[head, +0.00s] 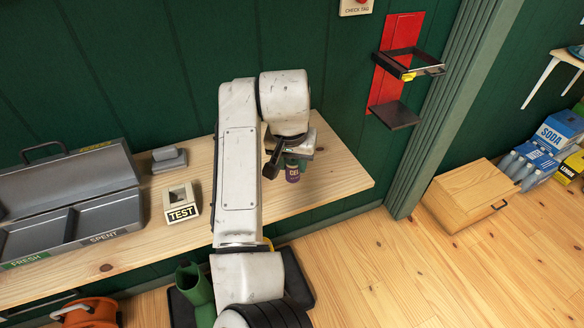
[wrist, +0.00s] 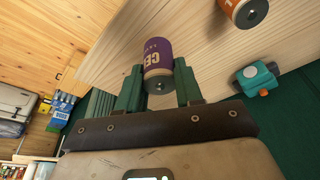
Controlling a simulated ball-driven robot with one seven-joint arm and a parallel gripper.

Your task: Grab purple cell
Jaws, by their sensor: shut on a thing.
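The purple cell (wrist: 157,62), with a pale label band and a dark end, sits between the two green fingers of my gripper (wrist: 158,85) in the wrist view. The fingers are shut on it from both sides. In the head view the purple cell (head: 293,174) shows just below my gripper (head: 292,163), over the right part of the wooden bench (head: 340,172). I cannot tell whether it touches the bench top.
An orange cell (wrist: 248,12) and a teal block with orange parts (wrist: 258,78) are near my gripper in the wrist view. In the head view, a TEST block (head: 182,203) and a grey FRESH/SPENT case (head: 70,205) stand left. A red wall bracket (head: 398,65) is at right.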

